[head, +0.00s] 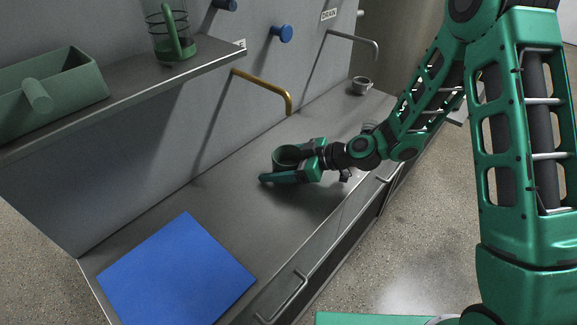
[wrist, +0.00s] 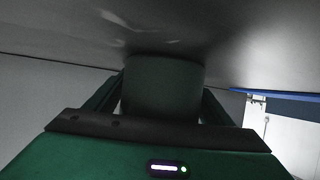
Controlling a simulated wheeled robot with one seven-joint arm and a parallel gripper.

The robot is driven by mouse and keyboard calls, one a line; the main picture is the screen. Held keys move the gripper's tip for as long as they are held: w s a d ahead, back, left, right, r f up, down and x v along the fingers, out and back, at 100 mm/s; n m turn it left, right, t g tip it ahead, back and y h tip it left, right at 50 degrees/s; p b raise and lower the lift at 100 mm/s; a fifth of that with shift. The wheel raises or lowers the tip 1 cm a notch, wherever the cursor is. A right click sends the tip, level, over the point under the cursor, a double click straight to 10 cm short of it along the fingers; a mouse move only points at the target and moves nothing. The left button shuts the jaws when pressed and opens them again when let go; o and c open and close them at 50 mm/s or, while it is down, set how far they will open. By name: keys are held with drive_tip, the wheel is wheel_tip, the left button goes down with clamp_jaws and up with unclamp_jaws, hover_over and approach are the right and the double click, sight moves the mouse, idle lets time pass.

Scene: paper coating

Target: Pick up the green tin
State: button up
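The green tin (head: 286,156) is a dark green, open-topped round can. In the head view it is at the middle of the grey metal counter. My gripper (head: 287,163) is low over the counter and reaches in from the right, with its fingers on either side of the tin. In the wrist view the tin (wrist: 163,88) fills the space between the two fingers (wrist: 160,95), with little or no gap showing. I cannot tell whether the fingers press on it, or whether its base rests on the counter.
A blue square sheet (head: 176,272) lies on the counter (head: 225,205) at the front left. A brass faucet (head: 262,80) sticks out from the wall behind the tin. A small grey cup (head: 361,86) stands at the far end. A shelf (head: 130,95) with a green box (head: 60,92) overhangs the left.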

drive_tip(key=c, duration=0.9)
drive_tip(key=shift+o, duration=0.2)
drive_tip(key=shift+r, duration=0.15)
